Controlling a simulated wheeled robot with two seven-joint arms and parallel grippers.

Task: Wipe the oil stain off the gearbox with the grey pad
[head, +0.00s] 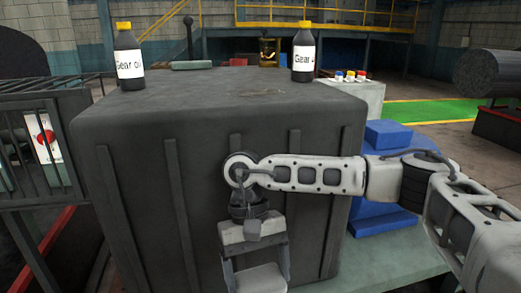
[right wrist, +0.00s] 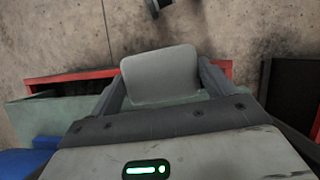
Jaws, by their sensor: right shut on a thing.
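The gearbox (head: 215,135) is a large dark grey ribbed box in the middle of the head view. A thin brownish oil stain (head: 262,92) lies on its flat top, towards the right. My right gripper (head: 255,262) hangs pointing down in front of the gearbox's near face, below the level of its top. It is shut on the grey pad (head: 262,281), whose lower part is cut off by the picture edge. In the right wrist view the pad (right wrist: 160,75) sits between the two fingers. The pad is apart from the stain. My left gripper is not in view.
Two gear oil bottles with yellow caps stand on the gearbox top, one at the back left (head: 129,60) and one at the back right (head: 303,55). A blue block (head: 385,135) is to its right. A barred cage (head: 35,150) stands at left. The top around the stain is clear.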

